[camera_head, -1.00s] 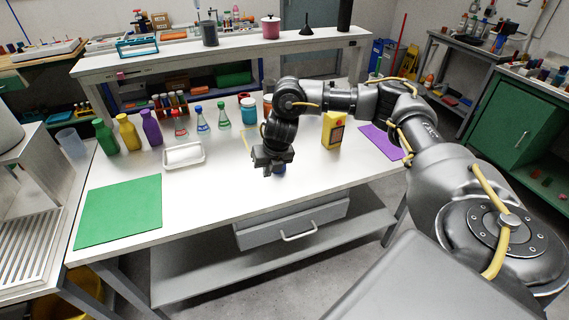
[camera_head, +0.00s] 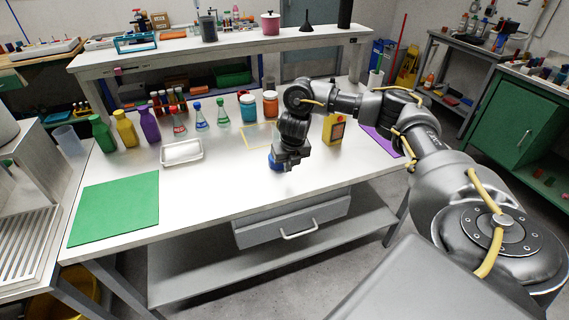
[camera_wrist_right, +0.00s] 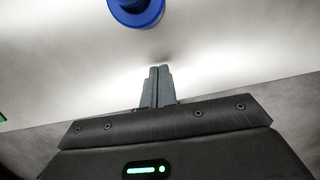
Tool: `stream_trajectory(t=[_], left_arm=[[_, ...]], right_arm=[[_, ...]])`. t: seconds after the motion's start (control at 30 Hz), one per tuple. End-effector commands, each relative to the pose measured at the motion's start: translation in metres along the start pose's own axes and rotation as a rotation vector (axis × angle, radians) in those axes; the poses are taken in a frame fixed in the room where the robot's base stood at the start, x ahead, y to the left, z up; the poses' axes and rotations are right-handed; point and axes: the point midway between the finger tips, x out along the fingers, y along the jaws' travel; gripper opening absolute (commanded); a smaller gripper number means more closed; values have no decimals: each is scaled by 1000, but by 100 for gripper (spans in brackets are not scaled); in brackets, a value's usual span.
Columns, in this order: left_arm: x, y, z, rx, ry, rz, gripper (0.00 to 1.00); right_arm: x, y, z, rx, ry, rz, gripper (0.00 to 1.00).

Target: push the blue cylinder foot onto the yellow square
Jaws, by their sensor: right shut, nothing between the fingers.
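The blue cylinder foot (camera_head: 274,160) stands on the white table, partly hidden behind my right gripper in the head view. In the right wrist view the round blue foot (camera_wrist_right: 136,12) is at the top edge, cut off, with a dark centre. My right gripper (camera_wrist_right: 160,70) is shut and empty, its fingertips pointing toward the foot with a gap of bare table between them. In the head view the right gripper (camera_head: 288,168) is low over the table. The yellow square (camera_head: 259,137) is an outline on the table beyond the foot, its right part hidden by my arm. My left gripper is out of view.
A white tray (camera_head: 182,152) lies to the left, with several bottles and flasks behind it. A blue jar (camera_head: 248,107) and an orange jar (camera_head: 270,103) stand behind the square. A yellow box (camera_head: 333,130) stands right of my gripper. The front left holds a green mat (camera_head: 115,208).

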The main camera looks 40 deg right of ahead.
Motion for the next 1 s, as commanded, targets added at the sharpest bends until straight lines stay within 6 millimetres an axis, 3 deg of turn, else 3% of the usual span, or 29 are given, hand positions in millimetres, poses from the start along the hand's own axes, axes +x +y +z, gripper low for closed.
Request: stream_trajectory(t=[0.07, 0.2, 0.4, 0.87, 1.0], left_arm=[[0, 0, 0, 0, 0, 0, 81], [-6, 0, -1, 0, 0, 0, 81], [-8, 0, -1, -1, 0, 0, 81], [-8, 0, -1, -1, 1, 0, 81], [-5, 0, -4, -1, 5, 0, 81]], right_arm=[[14, 0, 2, 3, 0, -2, 0], [13, 0, 23, 4, -2, -1, 0], [17, 0, 36, 2, -2, 0, 0], [19, 0, 40, 1, -2, 1, 0], [22, -18, 46, 28, -2, -6, 0]])
